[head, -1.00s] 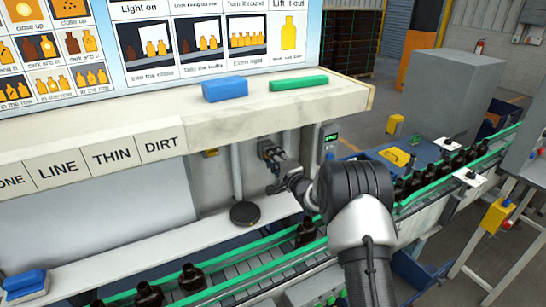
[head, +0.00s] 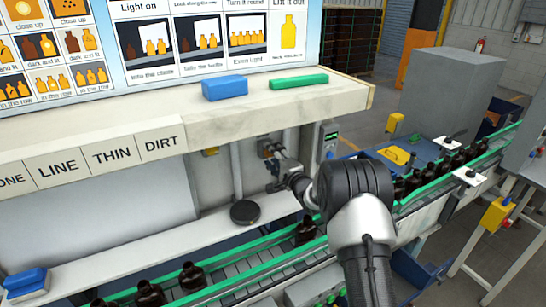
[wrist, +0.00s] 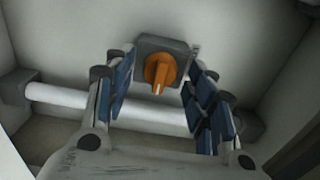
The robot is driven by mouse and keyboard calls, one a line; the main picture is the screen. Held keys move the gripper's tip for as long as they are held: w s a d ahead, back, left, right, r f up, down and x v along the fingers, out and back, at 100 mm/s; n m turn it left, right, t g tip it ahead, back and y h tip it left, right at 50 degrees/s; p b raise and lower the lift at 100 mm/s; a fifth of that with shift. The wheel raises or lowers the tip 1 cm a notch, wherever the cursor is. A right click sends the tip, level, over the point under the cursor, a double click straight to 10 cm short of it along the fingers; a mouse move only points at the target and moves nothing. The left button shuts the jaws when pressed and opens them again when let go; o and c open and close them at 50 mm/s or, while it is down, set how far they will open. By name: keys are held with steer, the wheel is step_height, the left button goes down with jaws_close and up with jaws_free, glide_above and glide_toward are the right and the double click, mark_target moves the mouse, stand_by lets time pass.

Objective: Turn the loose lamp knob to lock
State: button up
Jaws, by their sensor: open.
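The lamp knob (wrist: 160,72) is orange and sits on a grey square base on a pale wall in the wrist view. Its pointer end points down, tilted very slightly. My gripper (wrist: 160,62) is open, with one blue-padded finger on each side of the knob in the picture. Gaps show between the knob and both fingers. I cannot tell how far the fingertips are from the wall. In the head view my gripper (head: 284,172) is under the shelf, in front of the wall, and the knob is not clear there.
A white pipe (wrist: 160,110) runs across the wall below the knob. A round black disc (head: 245,212) stands on the ledge left of my gripper. A conveyor (head: 245,270) with green rails carries several amber bottles below. The shelf (head: 280,107) overhangs, holding a blue block (head: 225,88) and a green block (head: 299,81).

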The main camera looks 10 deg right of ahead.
steer(key=v, duration=1.2)
steer(key=shift+r, duration=0.1)
